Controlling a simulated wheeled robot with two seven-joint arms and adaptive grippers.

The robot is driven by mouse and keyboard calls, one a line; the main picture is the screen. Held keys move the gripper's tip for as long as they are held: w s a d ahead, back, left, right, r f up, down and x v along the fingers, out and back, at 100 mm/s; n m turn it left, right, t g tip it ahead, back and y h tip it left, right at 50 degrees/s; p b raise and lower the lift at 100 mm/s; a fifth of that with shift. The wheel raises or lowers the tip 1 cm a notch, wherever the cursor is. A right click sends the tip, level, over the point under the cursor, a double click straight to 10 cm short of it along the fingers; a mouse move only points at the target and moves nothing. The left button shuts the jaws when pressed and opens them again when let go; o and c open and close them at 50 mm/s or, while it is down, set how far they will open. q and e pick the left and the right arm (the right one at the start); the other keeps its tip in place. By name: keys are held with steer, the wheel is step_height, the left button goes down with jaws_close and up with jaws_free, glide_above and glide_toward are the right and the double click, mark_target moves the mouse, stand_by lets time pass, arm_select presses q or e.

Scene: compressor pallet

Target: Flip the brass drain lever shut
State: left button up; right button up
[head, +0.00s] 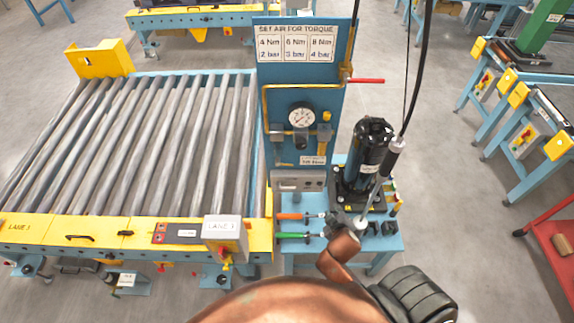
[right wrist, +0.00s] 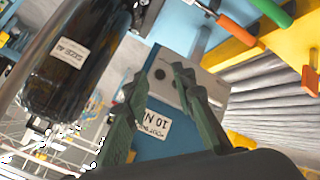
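A blue panel (head: 283,80) carries a brass-coloured pipe (head: 266,105), a round gauge (head: 301,118) and a yellow-brass fitting (head: 325,132) to the right of the gauge. I cannot tell for sure which part is the brass drain lever. My right gripper (head: 333,222) is low over the blue stand, below the panel and apart from its fittings. In the right wrist view its two dark green fingers (right wrist: 160,76) stand apart with nothing seen between them. My left gripper is not in view.
A black compressor-like unit (head: 371,150) stands right of the panel, with a hanging tool (head: 397,146) beside it. Orange (head: 290,216) and green (head: 292,236) handled tools lie left of the right gripper. A roller conveyor (head: 140,140) fills the left.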

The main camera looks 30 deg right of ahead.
steer(key=w+a+r+n+t+y, duration=0.1)
steer(key=w+a+r+n+t, duration=0.1)
steer(key=w, duration=0.6)
steer(key=w+a+r+n+t+y, duration=0.1)
steer(key=w+a+r+n+t, duration=0.1)
steer(key=w+n, duration=0.3)
steer(key=w+a+r+n+t, duration=0.2)
steer(key=w+r+n+t, duration=0.1)
steer(key=w, duration=0.7)
steer(key=shift+w+r+n+t+y, duration=0.15)
steer(key=shift+w+n+t+y, duration=0.2)
steer(key=shift+n+t, duration=0.3)
steer(key=shift+s, duration=0.1)
steer(key=shift+c, duration=0.4)
jaws_close()
